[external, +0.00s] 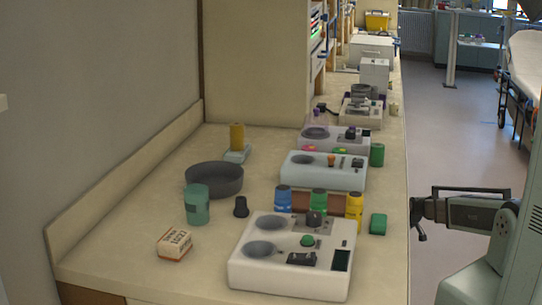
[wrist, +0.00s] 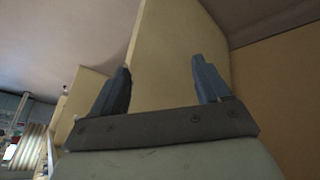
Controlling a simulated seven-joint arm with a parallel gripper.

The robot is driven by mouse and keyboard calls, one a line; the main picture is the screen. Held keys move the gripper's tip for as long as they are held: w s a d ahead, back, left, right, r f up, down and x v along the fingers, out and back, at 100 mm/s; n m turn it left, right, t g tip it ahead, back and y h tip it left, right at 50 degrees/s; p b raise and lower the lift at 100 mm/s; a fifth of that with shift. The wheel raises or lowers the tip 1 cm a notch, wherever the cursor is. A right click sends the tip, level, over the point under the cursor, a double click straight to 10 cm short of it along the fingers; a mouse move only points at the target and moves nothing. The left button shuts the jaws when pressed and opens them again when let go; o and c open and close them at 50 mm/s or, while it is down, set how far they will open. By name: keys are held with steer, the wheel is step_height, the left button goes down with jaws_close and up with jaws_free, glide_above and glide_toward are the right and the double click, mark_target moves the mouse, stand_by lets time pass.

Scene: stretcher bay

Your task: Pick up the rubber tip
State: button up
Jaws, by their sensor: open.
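A small black flared piece (external: 241,207), which looks like the rubber tip, stands upright on the counter (external: 130,215) in the external view. It is between the teal jar and the blue-capped bottle. My gripper (external: 417,218) is beyond the counter's right edge, far to the right of the tip and touching nothing. In the wrist view my gripper (wrist: 161,68) shows two dark fingers spread apart with nothing between them. The tip is not visible in the wrist view, which faces a tall beige panel (wrist: 170,50).
A teal jar (external: 197,205), a dark round bowl (external: 214,180) and a small box (external: 174,244) are around the tip. A white device (external: 290,275) stands in front. Blue (external: 283,199), green (external: 318,203) and yellow (external: 354,207) bottles stand between tip and gripper.

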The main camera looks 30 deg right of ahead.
steer(key=w+d+r+t+h, duration=0.2)
steer(key=w+d+r, duration=0.2)
steer(key=d+r, duration=0.5)
steer(key=w+d+r+n+t+h, duration=0.15)
steer(key=w+d+r, duration=0.35)
steer(key=d+r, duration=0.5)
steer(key=w+d+r+m+t+h, duration=0.15)
steer(key=w+d+r+t, duration=0.35)
steer(key=r, duration=0.7)
steer(key=w+a+r+n, duration=0.1)
steer(key=w+a+r, duration=0.25)
steer(key=r, duration=0.45)
steer(key=w+a+r+n, duration=0.1)
steer(key=w+a+r, duration=0.25)
steer(key=r, duration=0.45)
steer(key=w+a+r+n+g+y, duration=0.15)
steer(key=w+a, duration=0.25)
steer(key=a, duration=0.7)
steer(key=w+a+r+y, duration=0.1)
steer(key=w+a+y, duration=0.25)
steer(key=a, duration=0.75)
steer(key=a+n+g+y, duration=0.1)
steer(key=a+n+g, duration=0.15)
steer(key=a, duration=1.65)
steer(key=n+g+y, duration=0.5)
steer(key=n+g, duration=0.6)
glide_toward(242, 197)
steer(key=shift+x, duration=5.7)
steer(key=shift+s, duration=0.1)
